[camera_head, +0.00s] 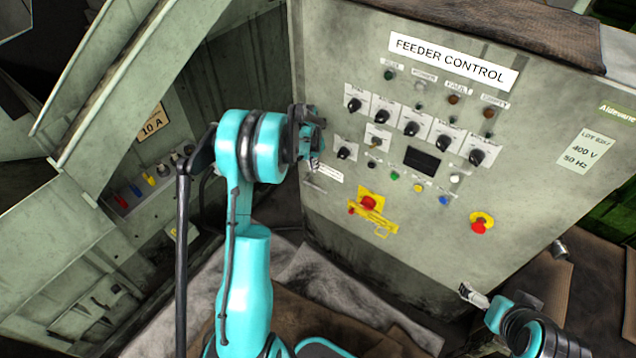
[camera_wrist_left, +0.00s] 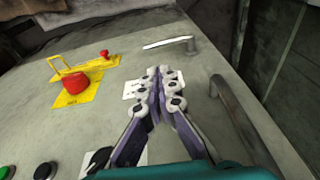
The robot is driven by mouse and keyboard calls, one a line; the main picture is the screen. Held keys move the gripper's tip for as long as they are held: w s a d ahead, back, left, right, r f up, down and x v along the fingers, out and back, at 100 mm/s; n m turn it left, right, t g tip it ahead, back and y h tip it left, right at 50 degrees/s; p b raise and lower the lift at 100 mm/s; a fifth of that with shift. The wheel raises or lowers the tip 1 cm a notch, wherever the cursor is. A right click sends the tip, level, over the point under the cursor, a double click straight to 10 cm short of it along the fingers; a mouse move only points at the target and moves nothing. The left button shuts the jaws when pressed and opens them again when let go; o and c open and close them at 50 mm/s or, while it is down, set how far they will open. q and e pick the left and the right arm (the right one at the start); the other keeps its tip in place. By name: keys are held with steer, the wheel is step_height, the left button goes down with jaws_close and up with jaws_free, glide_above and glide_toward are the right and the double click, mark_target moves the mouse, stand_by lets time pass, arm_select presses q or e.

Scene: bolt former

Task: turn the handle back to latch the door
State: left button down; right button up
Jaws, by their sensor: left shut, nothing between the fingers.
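The lever handle (camera_wrist_left: 168,43), a pale bar on a dark pivot, is on the grey control panel near its edge in the left wrist view. It points left from the pivot. The panel, which appears to be the door (camera_head: 400,250), carries the FEEDER CONTROL sign. My left gripper (camera_head: 313,162) is at the panel's left edge; in the wrist view its fingers (camera_wrist_left: 160,78) are together and empty, apart from the lever. My right gripper (camera_head: 473,294) is low at the right, its jaws too small to read.
A curved grab handle (camera_wrist_left: 235,112) stands close to the right of my left fingers. A yellow lockout with a red knob (camera_head: 370,204) and a red emergency button (camera_head: 481,223) stick out from the panel. A grey machine frame (camera_head: 110,90) stands at the left.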

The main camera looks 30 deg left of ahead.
mark_target(318, 188)
arm_select(q)
steer(key=w+f+b, duration=0.1)
steer(key=f, duration=0.3)
steer(key=f+b, duration=0.2)
steer(key=f, duration=0.3)
steer(key=w+f+b, duration=0.1)
steer(key=f+b, duration=0.1)
steer(key=f, duration=0.2)
steer(key=shift+w+f, duration=0.3)
steer(key=shift+w, duration=0.05)
